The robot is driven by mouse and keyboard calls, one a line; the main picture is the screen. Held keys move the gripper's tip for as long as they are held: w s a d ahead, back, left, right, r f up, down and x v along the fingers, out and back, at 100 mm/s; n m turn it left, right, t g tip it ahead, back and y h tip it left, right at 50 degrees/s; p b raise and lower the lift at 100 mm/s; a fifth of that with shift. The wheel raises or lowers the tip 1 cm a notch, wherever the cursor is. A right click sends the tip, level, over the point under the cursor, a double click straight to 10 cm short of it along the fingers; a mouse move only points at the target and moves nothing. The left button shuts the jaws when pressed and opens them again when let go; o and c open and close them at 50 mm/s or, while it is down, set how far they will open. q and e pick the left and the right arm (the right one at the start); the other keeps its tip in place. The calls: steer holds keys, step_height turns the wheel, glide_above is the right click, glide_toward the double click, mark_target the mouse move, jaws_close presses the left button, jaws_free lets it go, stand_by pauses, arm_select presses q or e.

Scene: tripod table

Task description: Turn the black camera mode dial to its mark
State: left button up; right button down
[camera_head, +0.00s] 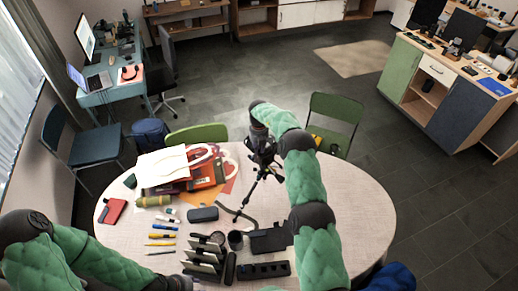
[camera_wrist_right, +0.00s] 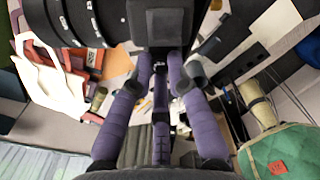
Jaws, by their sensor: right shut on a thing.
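The black camera stands on its dark tripod (camera_head: 257,187) at the middle of the round table. My right arm reaches over from the right, and its wrist is bent down above the camera. In the right wrist view the black camera body (camera_wrist_right: 70,20) fills the top. There my right gripper (camera_wrist_right: 158,66), with purple fingers, reaches up to the camera and is shut at it. The mode dial is hard to make out in the dark between the fingertips.
The white round table (camera_head: 375,215) holds a red-brown pile under a white bag (camera_head: 165,163), pens, a grey case (camera_head: 203,214), a black stand with upright slots (camera_head: 205,258) and a black tray (camera_head: 263,270). Green chairs (camera_head: 337,117) stand behind it. The table's right side is clear.

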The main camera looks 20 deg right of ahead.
mark_target(259, 151)
stand_by(0.8)
steer(key=c, duration=1.5)
jaws_free()
steer(key=shift+o, duration=0.2)
steer(key=shift+r, duration=0.1)
step_height(259, 151, up, 12)
